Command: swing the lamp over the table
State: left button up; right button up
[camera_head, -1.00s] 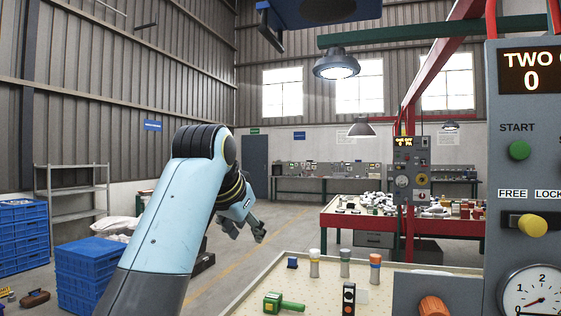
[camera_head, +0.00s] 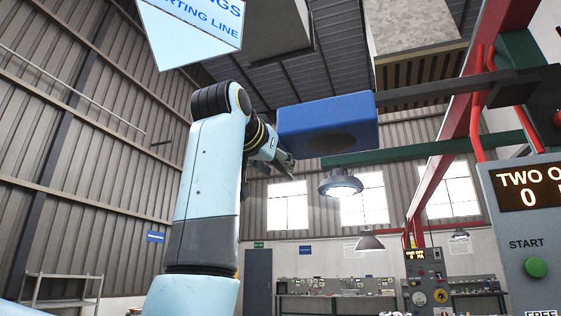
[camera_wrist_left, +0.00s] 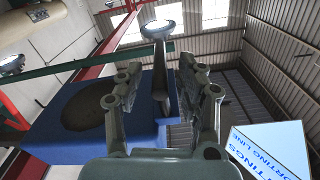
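A blue box-shaped lamp head (camera_head: 305,118) with a dark round patch on its underside hangs high, right of my left arm in the head view. A dark arm (camera_head: 440,92) runs from its right side toward the red post. My left gripper (camera_head: 287,163) is raised at the lamp's left end. In the left wrist view, the blue lamp (camera_wrist_left: 60,145) fills the space beyond the fingers. The left gripper (camera_wrist_left: 160,95) is open there, with a dark grey bar, seemingly the lamp's handle, between the fingers. Contact is unclear. The table is out of view. My right gripper is out of view.
A hanging sign (camera_head: 195,30) is close at the top left. A round grey lamp (camera_head: 340,184) hangs from a green beam behind the blue one. A red frame (camera_head: 450,160) and a control panel (camera_head: 535,235) stand at the right.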

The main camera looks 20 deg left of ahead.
pick_arm(q)
jog(key=shift+w+p, duration=0.3)
jog(key=shift+w, duration=0.95)
grip_shut()
